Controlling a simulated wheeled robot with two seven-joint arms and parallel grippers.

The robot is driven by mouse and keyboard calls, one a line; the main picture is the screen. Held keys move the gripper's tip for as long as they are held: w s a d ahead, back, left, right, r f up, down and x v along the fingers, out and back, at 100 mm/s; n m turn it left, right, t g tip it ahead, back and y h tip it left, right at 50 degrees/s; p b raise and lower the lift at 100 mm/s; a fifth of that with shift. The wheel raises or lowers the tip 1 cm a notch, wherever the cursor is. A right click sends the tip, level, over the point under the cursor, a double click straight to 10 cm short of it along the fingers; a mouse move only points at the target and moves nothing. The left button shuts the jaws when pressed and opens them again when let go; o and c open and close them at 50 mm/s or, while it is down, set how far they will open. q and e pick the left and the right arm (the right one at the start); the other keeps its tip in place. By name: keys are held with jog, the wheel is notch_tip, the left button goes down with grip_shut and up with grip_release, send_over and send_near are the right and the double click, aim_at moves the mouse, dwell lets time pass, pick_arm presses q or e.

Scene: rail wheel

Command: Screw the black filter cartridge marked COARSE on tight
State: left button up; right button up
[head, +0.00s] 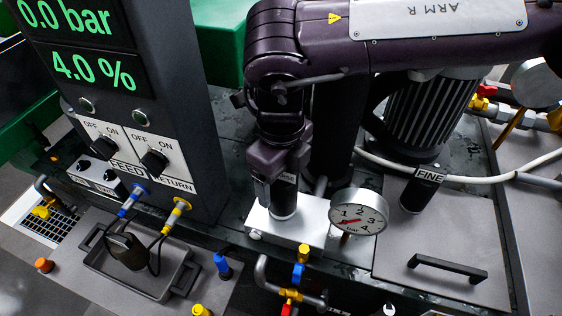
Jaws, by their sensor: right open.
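A black filter cartridge (283,203) stands upright on a silver metal block (262,228) at the centre. Its white label is mostly hidden by my gripper, so I cannot read the full word. My right gripper (277,190) comes down from above with its jaws open, at the top of this cartridge. I cannot tell whether the fingers touch it. A second black cartridge (417,193), labelled FINE, stands further right. My left gripper is not in view.
A round gauge (358,212) stands close right of the block. A control panel (135,130) with FEED and RETURN switches rises at the left. A grey tray (175,281) holds a black cabled device. Coloured valves (292,293) sit in front.

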jog(key=shift+f, duration=1.05)
